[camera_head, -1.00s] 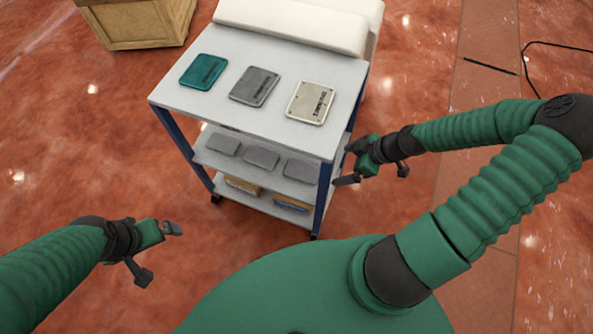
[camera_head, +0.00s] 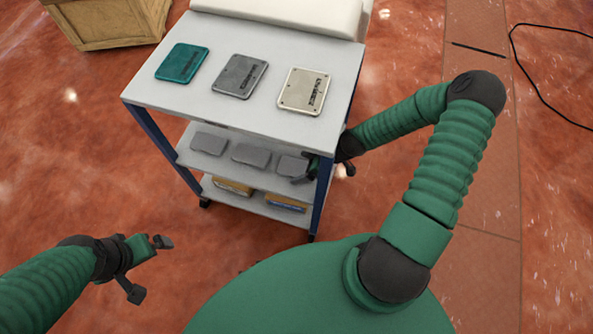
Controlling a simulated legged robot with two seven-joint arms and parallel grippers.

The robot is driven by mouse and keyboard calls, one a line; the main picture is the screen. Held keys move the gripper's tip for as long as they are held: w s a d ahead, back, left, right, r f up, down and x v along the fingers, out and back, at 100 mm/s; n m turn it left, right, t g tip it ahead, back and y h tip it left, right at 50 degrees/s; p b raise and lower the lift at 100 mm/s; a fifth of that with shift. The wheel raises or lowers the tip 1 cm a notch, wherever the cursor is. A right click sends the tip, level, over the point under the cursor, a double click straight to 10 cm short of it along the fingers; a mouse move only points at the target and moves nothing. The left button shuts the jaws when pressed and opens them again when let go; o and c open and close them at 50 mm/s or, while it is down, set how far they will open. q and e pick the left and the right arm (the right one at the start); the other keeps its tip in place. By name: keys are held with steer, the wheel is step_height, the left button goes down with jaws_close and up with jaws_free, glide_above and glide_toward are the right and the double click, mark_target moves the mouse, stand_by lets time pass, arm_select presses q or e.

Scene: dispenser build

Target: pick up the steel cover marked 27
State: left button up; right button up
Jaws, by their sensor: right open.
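Three flat covers lie on the cart's top: a teal one (camera_head: 182,62), a grey metallic one (camera_head: 240,76) and a cream one (camera_head: 304,91). Their dark markings are too small to read, so I cannot tell which bears 27. Three plain grey plates lie on the middle shelf: left (camera_head: 209,143), middle (camera_head: 251,155) and right (camera_head: 291,166). My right gripper (camera_head: 314,168) is open at the right end of that shelf, beside the right plate, partly hidden by the cart's leg. My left gripper (camera_head: 149,268) is open and empty over the floor at lower left.
The white cart (camera_head: 160,98) has blue legs, with the front right leg (camera_head: 322,195) close to my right gripper. Yellow and blue boxed items (camera_head: 285,203) lie on the bottom shelf. A wooden crate (camera_head: 108,24) stands at back left. A black cable (camera_head: 540,85) lies at right.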

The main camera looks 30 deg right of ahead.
steer(key=shift+f, duration=0.25)
steer(key=shift+r, duration=0.15)
steer(key=shift+a, duration=0.45)
steer(key=c, duration=0.5)
steer(key=shift+d, duration=0.4)
steer(key=c, duration=0.9)
steer(key=shift+c, duration=0.9)
steer(key=shift+a, duration=0.1)
steer(key=shift+r, duration=0.15)
